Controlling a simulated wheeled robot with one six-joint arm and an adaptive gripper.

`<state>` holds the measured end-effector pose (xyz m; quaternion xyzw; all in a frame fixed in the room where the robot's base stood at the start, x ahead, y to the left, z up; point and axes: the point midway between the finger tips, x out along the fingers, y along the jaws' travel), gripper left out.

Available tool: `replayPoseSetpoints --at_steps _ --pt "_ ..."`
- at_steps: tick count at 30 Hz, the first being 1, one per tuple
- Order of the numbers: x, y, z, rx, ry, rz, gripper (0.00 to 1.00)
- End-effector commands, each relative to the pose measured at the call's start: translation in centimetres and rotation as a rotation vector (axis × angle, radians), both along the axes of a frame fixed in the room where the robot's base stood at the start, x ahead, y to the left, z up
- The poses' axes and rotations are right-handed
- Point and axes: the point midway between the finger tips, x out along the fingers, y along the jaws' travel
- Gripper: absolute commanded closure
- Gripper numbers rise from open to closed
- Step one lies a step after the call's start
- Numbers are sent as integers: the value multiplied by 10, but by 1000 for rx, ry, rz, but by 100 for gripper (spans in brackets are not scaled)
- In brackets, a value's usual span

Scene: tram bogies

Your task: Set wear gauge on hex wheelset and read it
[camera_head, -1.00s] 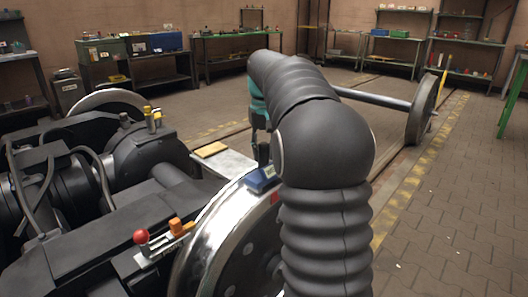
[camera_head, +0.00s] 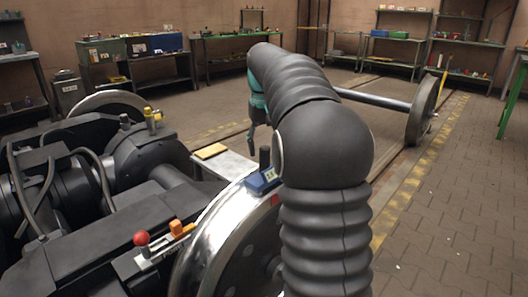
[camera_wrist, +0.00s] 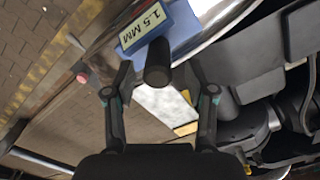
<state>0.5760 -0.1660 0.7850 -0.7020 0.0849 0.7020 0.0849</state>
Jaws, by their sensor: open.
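The blue wear gauge (camera_head: 262,181) sits on the rim of the near bright wheel (camera_head: 212,228), its black handle (camera_head: 264,156) standing up. In the wrist view the gauge (camera_wrist: 188,38) has a pale panel reading "1.5 MM" (camera_wrist: 146,28), and its handle (camera_wrist: 158,62) points toward the camera. My gripper (camera_wrist: 158,78) is open, its fingers to either side of the handle's end in the picture, with visible gaps. In the head view my gripper is mostly behind my arm, just beyond the gauge. I cannot tell any hex mark on the wheel.
A dark bogie frame (camera_head: 110,235) fills the left, with a red-knobbed fitting (camera_head: 141,239) and an orange block (camera_head: 180,228). A pale table (camera_head: 230,166) with a yellow item (camera_head: 210,151) stands behind. Another wheelset (camera_head: 424,108) stands at back right; the right floor is open.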

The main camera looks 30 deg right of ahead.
Motion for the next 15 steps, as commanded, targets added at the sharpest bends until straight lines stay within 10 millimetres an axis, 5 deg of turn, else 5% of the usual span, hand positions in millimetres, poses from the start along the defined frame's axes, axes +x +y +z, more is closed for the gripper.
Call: replayPoseSetpoints --at_steps 6,15 --pt "1 0 49 -1 -3 0 45" --pt "1 0 92 0 -2 0 45"
